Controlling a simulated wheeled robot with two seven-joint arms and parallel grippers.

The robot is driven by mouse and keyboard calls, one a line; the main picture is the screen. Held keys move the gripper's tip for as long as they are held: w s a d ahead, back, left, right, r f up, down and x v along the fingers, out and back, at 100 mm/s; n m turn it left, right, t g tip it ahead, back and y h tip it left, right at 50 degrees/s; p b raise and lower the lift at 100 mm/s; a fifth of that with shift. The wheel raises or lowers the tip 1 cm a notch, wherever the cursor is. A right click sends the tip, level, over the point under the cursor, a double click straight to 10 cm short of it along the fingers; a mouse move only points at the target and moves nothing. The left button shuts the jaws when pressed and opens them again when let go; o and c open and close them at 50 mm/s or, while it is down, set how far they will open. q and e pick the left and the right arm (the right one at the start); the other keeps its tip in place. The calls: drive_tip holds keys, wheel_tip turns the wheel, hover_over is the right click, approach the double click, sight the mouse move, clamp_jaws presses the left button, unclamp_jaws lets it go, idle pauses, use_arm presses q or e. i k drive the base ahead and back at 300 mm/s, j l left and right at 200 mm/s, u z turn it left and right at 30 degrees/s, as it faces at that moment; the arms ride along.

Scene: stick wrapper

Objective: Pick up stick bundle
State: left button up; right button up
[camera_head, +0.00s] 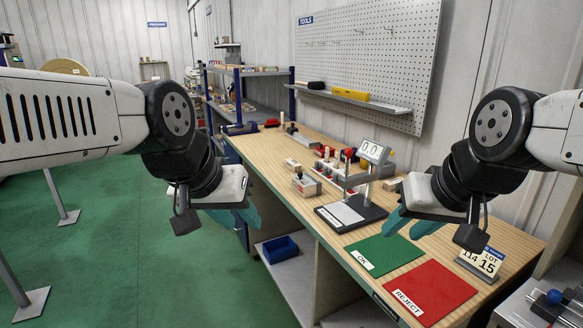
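I cannot pick out a stick bundle for certain. Small pale blocks (292,164) lie on the wooden workbench (262,150), too small to identify. My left gripper (243,217), with teal fingers, hangs off the bench's left edge; it looks open and empty. My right gripper (412,229) is above the bench's right part, near the green OK mat (384,254); its teal fingers are apart and nothing shows between them.
A scale with a display (373,152) stands mid-bench. A red REJECT mat (431,292) lies in front of the green one. A lot sign (482,262) stands at right. A blue bin (280,249) sits on the lower shelf. A pegboard (368,62) hangs behind.

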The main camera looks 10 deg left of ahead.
sight(294, 166)
drive_tip(key=i+j+z, duration=0.2)
drive_tip(key=j, duration=1.1)
drive_tip(key=i+j, duration=0.2)
drive_tip(key=i+j+z, duration=0.15)
drive_tip(key=j, duration=0.25)
drive_tip(key=i+j, duration=0.15)
drive_tip(key=j, duration=0.2)
drive_tip(key=i+j+z, duration=0.25)
drive_tip(key=i+j, duration=0.2)
drive_tip(key=i, duration=0.15)
drive_tip(key=i+j+z, duration=0.1)
drive_tip(key=i+j, duration=0.2)
drive_tip(key=i, duration=0.15)
drive_tip(key=i+l, duration=0.1)
drive_tip(key=i, duration=0.35)
drive_tip(key=z, duration=0.05)
